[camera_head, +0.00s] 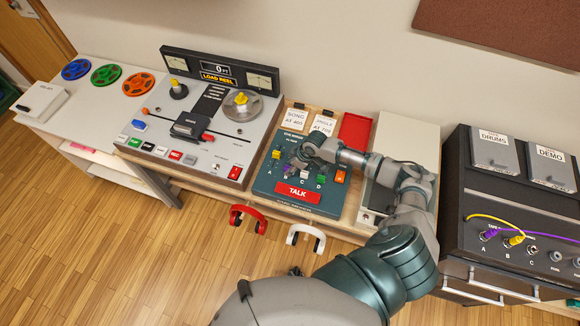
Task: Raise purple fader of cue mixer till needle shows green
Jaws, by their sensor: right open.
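The cue mixer (263,184) is a dark teal panel with a red TALK bar (297,193) along its front. The purple fader (289,175) sits left of the middle of the fader row, low on the panel. A yellow fader (276,154) stands higher to its left; green (321,178) and orange (340,176) ones are to its right. My right gripper (298,160) is open above the mixer, just behind and right of the purple fader; I cannot tell if they touch. The needle meter cannot be made out; my gripper and arm cover part of the panel. My left gripper is out of view.
A tape machine (250,118) stands to the left. A red tray (355,130) and paper cards (296,116) lie behind the mixer. Red (248,218) and white (306,237) headphones hang at the front edge. A dark patch cabinet (480,205) with cables stands at the right.

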